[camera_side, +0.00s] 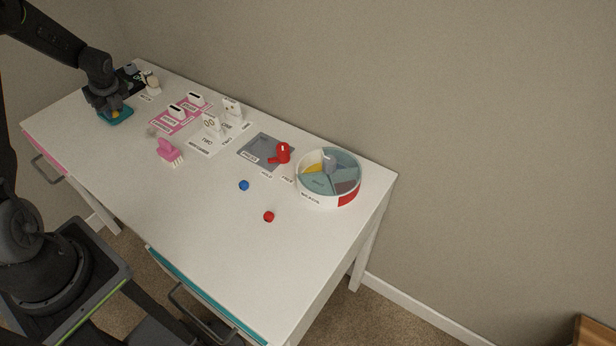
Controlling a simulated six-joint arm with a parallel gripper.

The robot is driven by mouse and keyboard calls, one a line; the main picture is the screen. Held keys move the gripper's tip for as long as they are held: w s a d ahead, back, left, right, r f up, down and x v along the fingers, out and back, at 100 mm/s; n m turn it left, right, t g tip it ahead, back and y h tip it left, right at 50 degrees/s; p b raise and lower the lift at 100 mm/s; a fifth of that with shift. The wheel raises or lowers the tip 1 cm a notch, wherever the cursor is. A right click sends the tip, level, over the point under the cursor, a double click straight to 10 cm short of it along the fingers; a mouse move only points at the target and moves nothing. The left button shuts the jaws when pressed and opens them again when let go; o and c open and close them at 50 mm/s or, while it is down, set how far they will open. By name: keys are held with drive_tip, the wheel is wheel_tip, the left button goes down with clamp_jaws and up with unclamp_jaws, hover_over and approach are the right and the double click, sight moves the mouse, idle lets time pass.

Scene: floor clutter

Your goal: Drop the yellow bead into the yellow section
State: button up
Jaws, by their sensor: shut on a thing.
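My gripper (112,112) is low at the far left of the white table, over a flat teal thing (120,119). It is shut on a small yellow thing, which I take as the yellow bead (115,113); the fingers partly hide it. I cannot tell whether it touches the teal thing. The round sectioned dish (327,201) stands at the right end of the table. Its yellow section (314,168) is at the left back, partly covered by a pale grey upright shape in the dish.
A blue bead (244,185) and a red bead (269,216) lie on the open front of the table. A red object (281,153) stands on a grey mat (254,148).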

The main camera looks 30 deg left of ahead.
drive_tip(key=w+d+r+m+t, duration=0.1)
drive_tip(key=w+d+m, duration=0.1)
drive_tip(key=w+d, duration=0.95)
drive_tip(key=w+d+r+m+t, duration=0.1)
drive_tip(key=w+d+m, duration=0.2)
drive_tip(key=w+d, duration=0.8)
drive_tip(key=s+d+r+m+t+h, duration=0.1)
drive_tip(key=d+m, duration=0.1)
drive_tip(key=d, duration=1.4)
drive_tip(key=s+d+r+m, duration=0.1)
drive_tip(key=d, duration=1.5)
drive_tip(key=shift+w+a+f, duration=0.1)
drive_tip(key=shift+w+f, duration=0.05)
drive_tip(key=shift+f, duration=1.25)
drive_tip(key=shift+w+a+f, duration=0.1)
drive_tip(key=shift+f, duration=1.25)
drive_tip(key=o, duration=1)
drive_tip(key=shift+d+r, duration=0.1)
